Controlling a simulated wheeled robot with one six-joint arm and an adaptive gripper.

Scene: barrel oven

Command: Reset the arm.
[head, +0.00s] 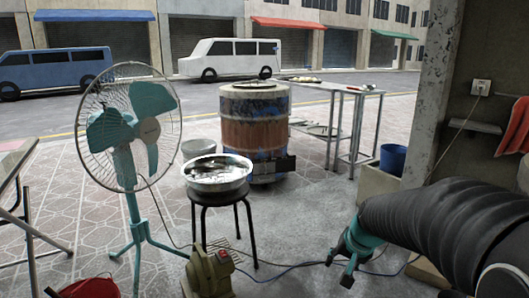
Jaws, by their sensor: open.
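My arm, in a black sleeve, reaches in from the lower right of the head view. My gripper (339,270) is teal and points down and to the left above the paved floor. Its fingers are apart and nothing shows between them. The barrel oven (254,125), rusty brown with blue patches, stands farther back, left of and well apart from my gripper.
A teal fan (130,145) stands left. A metal basin (217,175) sits on a dark stool (246,215). A side table (338,90), a blue bucket (392,158) and a concrete pillar (432,90) stand right. Cables (290,267) cross the floor near my gripper.

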